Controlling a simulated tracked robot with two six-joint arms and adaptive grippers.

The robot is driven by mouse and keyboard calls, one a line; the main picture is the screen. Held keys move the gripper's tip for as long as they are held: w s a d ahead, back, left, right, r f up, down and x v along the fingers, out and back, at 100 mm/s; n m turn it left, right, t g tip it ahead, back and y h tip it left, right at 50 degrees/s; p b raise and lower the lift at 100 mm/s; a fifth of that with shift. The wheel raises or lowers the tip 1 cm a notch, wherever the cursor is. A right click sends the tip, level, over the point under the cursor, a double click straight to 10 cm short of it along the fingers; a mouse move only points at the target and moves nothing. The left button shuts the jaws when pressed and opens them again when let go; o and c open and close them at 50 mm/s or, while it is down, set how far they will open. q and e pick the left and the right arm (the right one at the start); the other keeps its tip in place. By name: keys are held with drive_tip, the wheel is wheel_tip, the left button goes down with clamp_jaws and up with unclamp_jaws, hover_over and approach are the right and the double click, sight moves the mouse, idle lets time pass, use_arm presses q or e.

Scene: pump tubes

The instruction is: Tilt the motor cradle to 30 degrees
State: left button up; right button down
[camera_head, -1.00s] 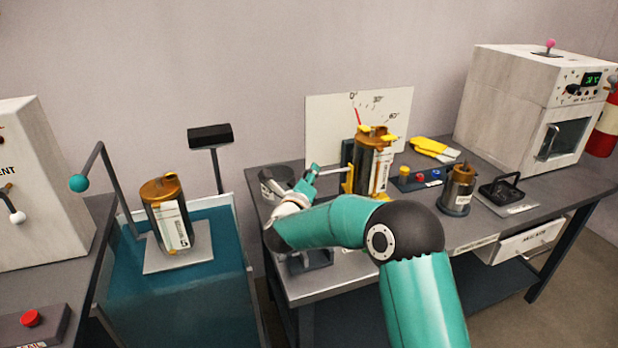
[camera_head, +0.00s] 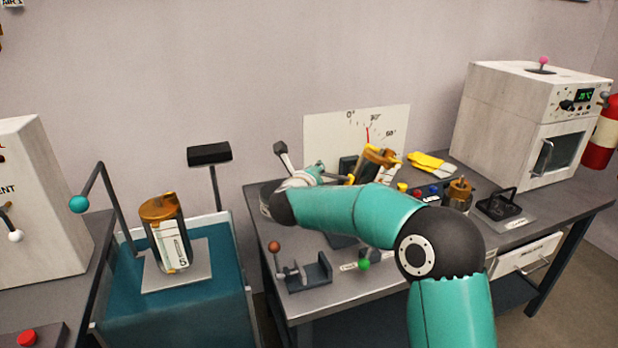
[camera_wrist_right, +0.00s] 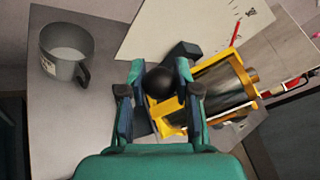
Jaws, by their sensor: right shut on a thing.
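The motor cradle is a yellow frame (camera_wrist_right: 172,123) holding an amber and dark motor (camera_wrist_right: 222,88); in the right wrist view the motor lies slanted. In the head view, the motor's amber top (camera_head: 380,157) leans right, its lower part hidden behind my right arm. A white angle board (camera_head: 330,125) stands behind with a red needle (camera_head: 368,136) near the 30° mark. My right gripper (camera_wrist_right: 160,84) is shut on a black ball knob (camera_wrist_right: 159,82) beside the cradle; the head view largely hides this grip. My left gripper is not in view.
A grey mug (camera_wrist_right: 66,50) stands left of my right gripper. Right of the cradle are yellow gloves (camera_head: 432,163), a button box (camera_head: 428,192) and a small motor part (camera_head: 459,192). A clamp fixture (camera_head: 310,273) sits at the bench's front left. Another motor (camera_head: 166,232) stands on the cart.

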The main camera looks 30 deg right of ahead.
drive_tip(key=shift+d+r+m+y+p, duration=0.2)
drive_tip(key=shift+r+p, duration=0.05)
drive_tip(key=shift+r, duration=0.25)
drive_tip(key=shift+d+r+m+y+p, duration=0.15)
drive_tip(key=shift+r+m+y+p, duration=0.1)
drive_tip(key=shift+r, duration=0.2)
drive_tip(key=shift+s+d+r, duration=0.1)
drive_tip(key=c, duration=0.8)
unclamp_jaws()
drive_tip(key=v, duration=1.2)
drive_tip(key=shift+f, duration=0.25)
